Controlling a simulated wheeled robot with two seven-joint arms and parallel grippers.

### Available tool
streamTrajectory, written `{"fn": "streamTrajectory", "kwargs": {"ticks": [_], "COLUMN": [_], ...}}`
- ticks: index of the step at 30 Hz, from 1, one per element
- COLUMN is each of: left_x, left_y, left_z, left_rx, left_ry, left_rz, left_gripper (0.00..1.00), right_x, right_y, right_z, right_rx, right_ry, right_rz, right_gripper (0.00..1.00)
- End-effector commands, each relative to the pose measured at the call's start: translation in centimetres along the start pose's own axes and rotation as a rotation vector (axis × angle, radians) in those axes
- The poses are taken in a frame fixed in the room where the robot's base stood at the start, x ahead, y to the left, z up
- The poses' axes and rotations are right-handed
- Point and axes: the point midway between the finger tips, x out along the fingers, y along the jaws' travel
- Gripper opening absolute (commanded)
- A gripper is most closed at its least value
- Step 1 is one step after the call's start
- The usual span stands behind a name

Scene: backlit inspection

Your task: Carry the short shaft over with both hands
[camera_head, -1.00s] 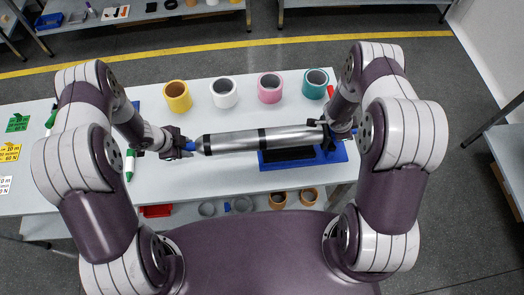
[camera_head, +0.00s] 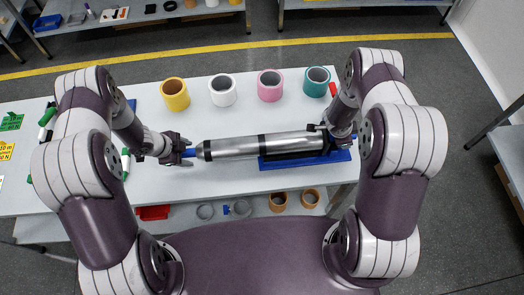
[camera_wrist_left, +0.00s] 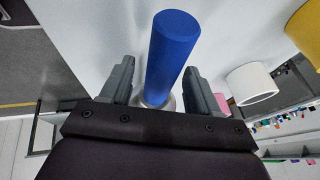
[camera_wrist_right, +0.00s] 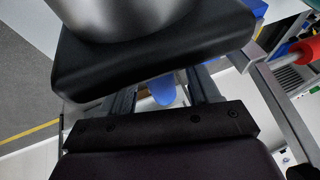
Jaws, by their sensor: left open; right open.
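The short shaft (camera_head: 235,147), a silver cylinder with black bands and blue ends, lies nearly level across the middle of the table, its right part over a blue cradle (camera_head: 305,160) with a dark pad. Contact underneath is hidden. My left gripper (camera_head: 187,152) is open at its left end; in the left wrist view the blue end (camera_wrist_left: 170,50) stands between the spread fingers. My right gripper (camera_head: 328,130) is open at the right end; in the right wrist view a blue end (camera_wrist_right: 163,92) shows between the fingers, partly covered by a dark band.
Yellow (camera_head: 174,95), white (camera_head: 222,90), pink (camera_head: 270,86) and teal (camera_head: 317,82) cups line the far side of the white table (camera_head: 225,180). Green and white markers (camera_head: 125,162) lie left of the left gripper. A lower shelf holds a red box (camera_head: 153,212) and several rings.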

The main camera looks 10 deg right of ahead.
Motion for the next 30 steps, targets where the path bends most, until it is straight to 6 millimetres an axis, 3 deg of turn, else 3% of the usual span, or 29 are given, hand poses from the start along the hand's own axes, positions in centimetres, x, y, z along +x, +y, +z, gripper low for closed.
{"fn": "streamTrajectory", "kwargs": {"ticks": [4,12,19,23,30], "left_x": [-2.2,-9.2,-11.9,-12.0,-12.0], "left_y": [-0.2,0.0,0.1,0.1,0.1], "left_z": [0.1,0.1,0.0,0.0,0.0], "left_rx": [-0.001,0.000,0.001,0.000,0.000], "left_ry": [-0.001,-0.002,0.000,0.000,0.000], "left_rz": [-0.005,-0.005,-0.002,-0.001,-0.002], "left_gripper": [0.61,0.61,0.61,0.61,0.61], "right_x": [0.0,0.0,-0.4,-2.8,-9.1], "right_y": [0.0,0.0,0.0,-0.1,0.0], "right_z": [0.0,0.0,0.0,0.0,0.0], "right_rx": [0.000,0.000,-0.001,-0.001,-0.002], "right_ry": [0.000,0.000,0.000,0.000,0.000], "right_rz": [0.000,0.000,-0.001,-0.003,-0.003], "right_gripper": [0.61,0.61,0.61,0.61,0.61]}}
